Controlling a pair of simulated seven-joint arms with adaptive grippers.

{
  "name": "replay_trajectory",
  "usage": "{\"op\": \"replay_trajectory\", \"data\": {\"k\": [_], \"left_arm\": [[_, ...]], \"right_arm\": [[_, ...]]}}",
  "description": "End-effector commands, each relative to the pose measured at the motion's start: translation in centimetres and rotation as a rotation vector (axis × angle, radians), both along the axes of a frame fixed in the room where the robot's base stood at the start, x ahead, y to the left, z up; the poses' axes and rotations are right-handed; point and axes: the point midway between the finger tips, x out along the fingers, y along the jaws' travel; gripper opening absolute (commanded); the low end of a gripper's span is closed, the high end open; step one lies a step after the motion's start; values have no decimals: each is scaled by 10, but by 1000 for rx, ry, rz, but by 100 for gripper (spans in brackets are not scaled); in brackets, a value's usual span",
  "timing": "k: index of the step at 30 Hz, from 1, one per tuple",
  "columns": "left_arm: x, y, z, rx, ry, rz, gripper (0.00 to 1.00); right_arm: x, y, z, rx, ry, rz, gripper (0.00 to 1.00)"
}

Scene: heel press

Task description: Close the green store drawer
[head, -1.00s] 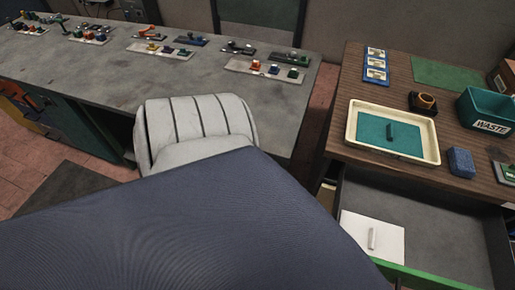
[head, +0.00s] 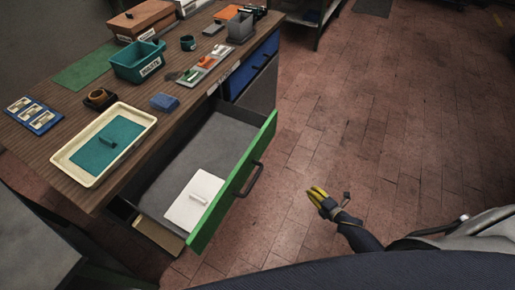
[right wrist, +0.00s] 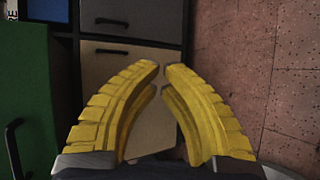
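The green store drawer (head: 235,188) stands pulled well out of the wooden bench in the head view. A dark bar handle (head: 248,180) is on its green front. The green front (right wrist: 30,95) shows at the left there. My left gripper is not in view.
The wooden bench (head: 75,100) carries a cream tray (head: 75,178), a teal waste bin (head: 138,64), a blue sponge-like block (head: 164,102) and other items. A shut blue drawer (head: 255,65) is beyond the green one. The red tiled floor (head: 390,130) right of the drawer is clear.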

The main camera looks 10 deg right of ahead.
Motion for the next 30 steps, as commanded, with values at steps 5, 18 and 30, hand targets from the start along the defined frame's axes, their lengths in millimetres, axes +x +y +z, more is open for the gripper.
{"op": "replay_trajectory", "data": {"k": [5, 18, 30], "left_arm": [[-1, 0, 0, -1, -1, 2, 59], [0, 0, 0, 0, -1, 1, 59], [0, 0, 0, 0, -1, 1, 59]], "right_arm": [[40, 20, 88, -335, -327, 305, 0], [45, 70, 205, -929, -942, 712, 0], [55, 93, 219, -1013, -1040, 754, 0]]}}
